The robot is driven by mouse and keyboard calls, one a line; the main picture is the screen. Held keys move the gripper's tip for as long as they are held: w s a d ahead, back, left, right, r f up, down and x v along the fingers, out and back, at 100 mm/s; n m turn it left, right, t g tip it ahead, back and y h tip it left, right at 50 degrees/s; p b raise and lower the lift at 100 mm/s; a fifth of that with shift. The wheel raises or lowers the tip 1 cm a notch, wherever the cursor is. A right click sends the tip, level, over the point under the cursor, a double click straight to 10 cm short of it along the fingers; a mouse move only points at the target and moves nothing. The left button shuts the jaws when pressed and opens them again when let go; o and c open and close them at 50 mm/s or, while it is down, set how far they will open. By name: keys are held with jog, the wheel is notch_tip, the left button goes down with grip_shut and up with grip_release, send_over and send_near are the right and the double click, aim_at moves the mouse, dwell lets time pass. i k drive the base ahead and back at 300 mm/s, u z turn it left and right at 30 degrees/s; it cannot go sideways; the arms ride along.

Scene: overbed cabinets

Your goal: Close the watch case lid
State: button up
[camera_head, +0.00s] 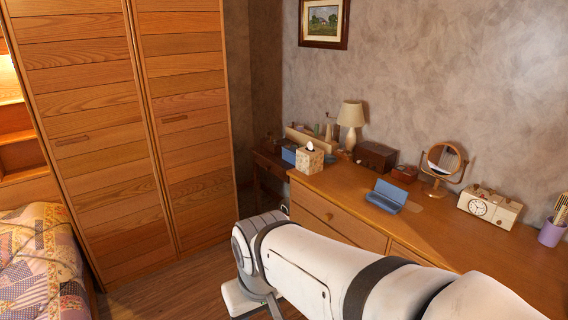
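A blue case (386,197), which looks like the watch case, sits on top of the wooden dresser (345,188). Its lid (391,190) is raised and leans back, so the case stands open. The inside is too small to make out. My white arm crosses the lower right of the view, in front of the dresser, and bends downward left of it. My gripper is out of the picture, so its fingers cannot be seen. No part of my arm is seen touching the case.
A tissue box (309,160), lamp (351,118), dark wooden box (376,156), small red box (404,173), round mirror (443,163), clock radio (489,208) and purple cup (551,233) stand around the case. Wardrobe (130,130) and bed (40,255) are at left.

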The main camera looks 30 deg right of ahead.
aim_at(395, 193)
jog(key=i, duration=1.45)
jog(key=z, duration=3.1)
jog(key=i, duration=1)
